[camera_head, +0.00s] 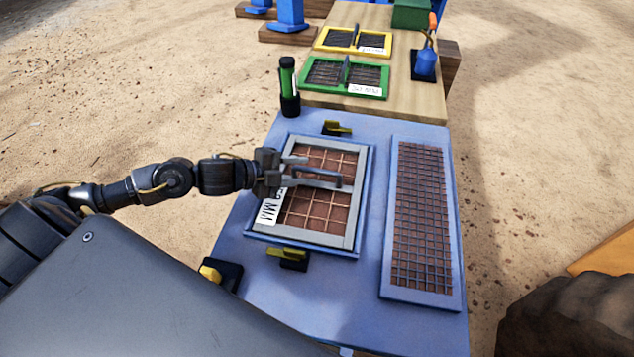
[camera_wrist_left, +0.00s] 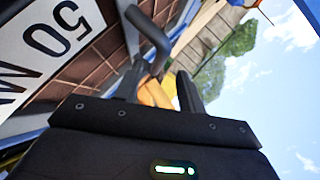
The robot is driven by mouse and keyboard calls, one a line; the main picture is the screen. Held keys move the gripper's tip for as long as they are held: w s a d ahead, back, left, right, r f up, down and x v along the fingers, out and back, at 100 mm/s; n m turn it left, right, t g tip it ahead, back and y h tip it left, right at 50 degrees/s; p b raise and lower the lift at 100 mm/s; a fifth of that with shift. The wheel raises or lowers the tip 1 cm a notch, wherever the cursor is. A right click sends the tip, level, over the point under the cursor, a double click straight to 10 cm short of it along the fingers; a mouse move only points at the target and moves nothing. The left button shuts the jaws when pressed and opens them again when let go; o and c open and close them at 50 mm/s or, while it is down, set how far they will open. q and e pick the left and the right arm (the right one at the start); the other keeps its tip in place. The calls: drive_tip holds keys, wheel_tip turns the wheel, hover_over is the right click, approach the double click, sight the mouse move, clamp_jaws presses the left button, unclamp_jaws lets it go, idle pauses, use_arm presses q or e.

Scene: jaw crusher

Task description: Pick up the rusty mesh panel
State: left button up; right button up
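A grey-framed mesh panel with rusty brown squares (camera_head: 349,215) lies in a blue surround on the blue table. It has a white label, which reads "50 M…" in the left wrist view (camera_wrist_left: 50,35), and a dark bar handle (camera_head: 328,174). My left gripper (camera_head: 306,170) is above the panel's upper middle, coming in from the left. Its fingers are apart, and in the left wrist view (camera_wrist_left: 160,88) the bent handle (camera_wrist_left: 150,38) shows near the gap between them. Whether they touch it I cannot tell. My right gripper is not in view.
A long mesh panel in a blue frame (camera_head: 421,215) lies to the right. Yellow clamps stand above (camera_head: 337,128) and below (camera_head: 288,253) the grey panel. A green-black cylinder (camera_head: 289,85) stands behind. Green (camera_head: 346,78) and yellow (camera_head: 353,40) framed screens lie on the wooden table.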

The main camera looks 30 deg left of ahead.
sight(315, 171)
use_arm(q)
drive_tip(key=shift+s+d+p+x, duration=0.15)
drive_tip(key=shift+p+x, duration=0.15)
drive_tip(key=shift+x, duration=1.2)
drive_tip(key=shift+s+d+p+x, duration=0.1)
drive_tip(key=shift+d+p+x, duration=0.15)
drive_tip(key=shift+x, duration=1.25)
clamp_jaws()
drive_tip(key=shift+w+a+r, duration=0.1)
drive_tip(key=shift+r, duration=0.05)
